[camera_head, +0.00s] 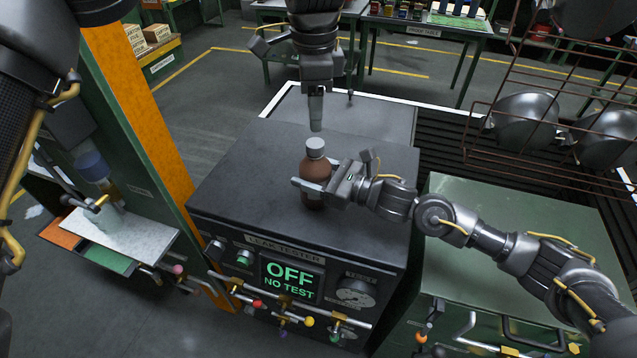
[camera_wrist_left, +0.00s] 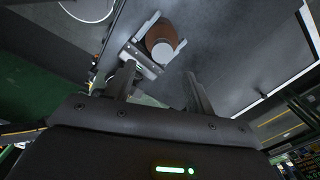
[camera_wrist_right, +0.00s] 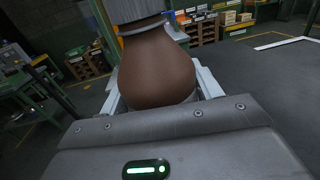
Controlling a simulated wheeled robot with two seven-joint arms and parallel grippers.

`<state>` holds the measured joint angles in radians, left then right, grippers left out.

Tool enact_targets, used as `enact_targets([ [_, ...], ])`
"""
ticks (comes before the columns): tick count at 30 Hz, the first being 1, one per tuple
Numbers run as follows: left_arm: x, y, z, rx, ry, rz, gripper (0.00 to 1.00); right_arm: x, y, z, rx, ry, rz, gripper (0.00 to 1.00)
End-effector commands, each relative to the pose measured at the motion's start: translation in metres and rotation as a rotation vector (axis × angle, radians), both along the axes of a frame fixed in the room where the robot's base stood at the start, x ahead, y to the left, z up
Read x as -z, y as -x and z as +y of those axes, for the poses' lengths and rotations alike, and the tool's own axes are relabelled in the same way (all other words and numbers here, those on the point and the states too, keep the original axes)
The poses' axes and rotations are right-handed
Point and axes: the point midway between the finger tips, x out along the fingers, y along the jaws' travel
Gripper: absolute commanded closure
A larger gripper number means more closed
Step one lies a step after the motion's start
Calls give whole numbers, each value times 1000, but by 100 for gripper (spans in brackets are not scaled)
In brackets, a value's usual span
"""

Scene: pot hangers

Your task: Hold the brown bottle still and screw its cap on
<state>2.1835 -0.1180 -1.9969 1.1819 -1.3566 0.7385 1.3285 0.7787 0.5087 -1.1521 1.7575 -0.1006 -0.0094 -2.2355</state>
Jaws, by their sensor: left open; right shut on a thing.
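The brown bottle (camera_head: 315,168) stands upright on the dark top of the leak tester (camera_head: 250,165). A grey cap (camera_head: 316,146) sits on its neck; how tightly it is screwed cannot be told. The cap also shows in the left wrist view (camera_wrist_left: 163,52). My right gripper (camera_head: 311,182) is shut around the bottle's body from the right; the brown body fills the middle of the right wrist view (camera_wrist_right: 160,75). My left gripper (camera_head: 316,122) points down, open and empty, just above the cap with a small gap. In the left wrist view its fingers (camera_wrist_left: 158,82) are apart.
The tester's front panel (camera_head: 292,280) reads "OFF NO TEST" and has knobs and levers. A rack with metal pots (camera_head: 525,120) stands at the right, above a green cabinet (camera_head: 510,215). An orange post (camera_head: 140,110) rises at the left. The tester top around the bottle is clear.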

Motion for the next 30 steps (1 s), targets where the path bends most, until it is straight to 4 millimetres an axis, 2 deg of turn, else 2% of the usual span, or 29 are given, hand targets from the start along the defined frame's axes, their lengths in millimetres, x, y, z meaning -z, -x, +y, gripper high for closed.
enact_targets([
  [16,68,-1,1,1,-2,2,46,-1,0,0,0,-2,-1,100],
  [21,77,0,0,1,0,2,46,-1,0,0,0,-1,-2,100],
  [30,79,-1,1,1,0,1,46,-1,0,0,0,-2,-1,100],
])
